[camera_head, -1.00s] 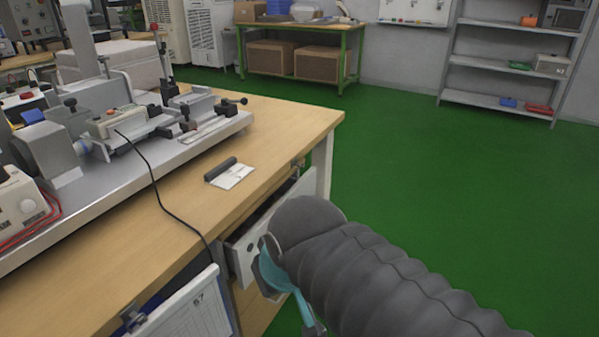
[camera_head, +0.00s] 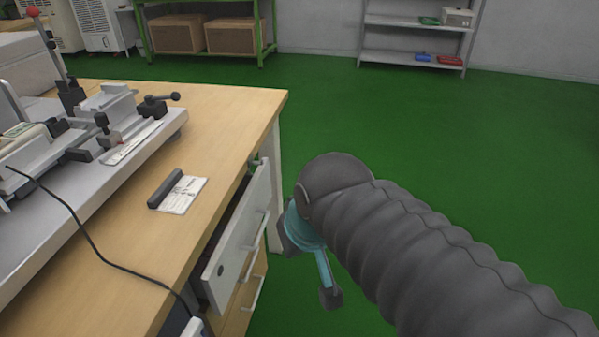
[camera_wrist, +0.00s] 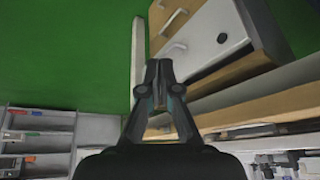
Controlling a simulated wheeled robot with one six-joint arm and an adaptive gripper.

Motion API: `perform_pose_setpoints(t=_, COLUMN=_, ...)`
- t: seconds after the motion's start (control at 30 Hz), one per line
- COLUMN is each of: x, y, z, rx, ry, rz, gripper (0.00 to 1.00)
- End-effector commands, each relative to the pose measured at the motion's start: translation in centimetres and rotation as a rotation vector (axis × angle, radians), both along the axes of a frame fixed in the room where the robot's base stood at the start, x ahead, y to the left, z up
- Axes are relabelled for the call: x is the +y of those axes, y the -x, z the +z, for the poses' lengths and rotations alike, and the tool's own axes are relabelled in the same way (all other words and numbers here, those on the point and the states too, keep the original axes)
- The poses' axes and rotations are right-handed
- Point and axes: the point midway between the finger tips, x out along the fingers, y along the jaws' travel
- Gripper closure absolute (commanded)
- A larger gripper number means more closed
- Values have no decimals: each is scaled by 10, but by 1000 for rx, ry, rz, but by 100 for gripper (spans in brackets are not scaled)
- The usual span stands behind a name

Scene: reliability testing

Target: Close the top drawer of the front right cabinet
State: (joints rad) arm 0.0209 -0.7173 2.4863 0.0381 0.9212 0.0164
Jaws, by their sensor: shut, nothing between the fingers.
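The top drawer (camera_head: 240,238) of the cabinet under the wooden workbench has a white front with a bar handle. It stands partly open, with a dark gap between its front and the bench. A dark round spot marks one end of its front, which also shows in the wrist view (camera_wrist: 205,42). My gripper (camera_wrist: 158,68) is shut and empty in the wrist view, its fingertips together. In the head view my arm's end is to the right of the drawer front, with a visible gap of green floor; the fingertips are hard to make out there.
Wood-coloured lower drawers (camera_head: 246,300) sit below. The workbench top (camera_head: 225,125) carries a notepad (camera_head: 184,194), a black cable and a metal test rig (camera_head: 100,140). Open green floor (camera_head: 420,130) lies to the right. A grey shelf (camera_head: 415,55) stands at the back.

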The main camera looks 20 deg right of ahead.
Motion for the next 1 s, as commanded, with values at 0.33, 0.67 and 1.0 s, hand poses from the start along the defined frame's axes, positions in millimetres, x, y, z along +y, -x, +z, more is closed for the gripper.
perform_pose_setpoints(t=0.33, x=12, y=-39, z=-42, rx=358, ry=-433, rz=-405, gripper=100)
perform_pose_setpoints(t=0.67, x=-2, y=-110, z=-63, rx=682, ry=-962, rz=-820, gripper=100)
perform_pose_setpoints(t=1.0, x=-84, y=-196, z=-85, rx=929, ry=-1577, rz=-1135, gripper=100)
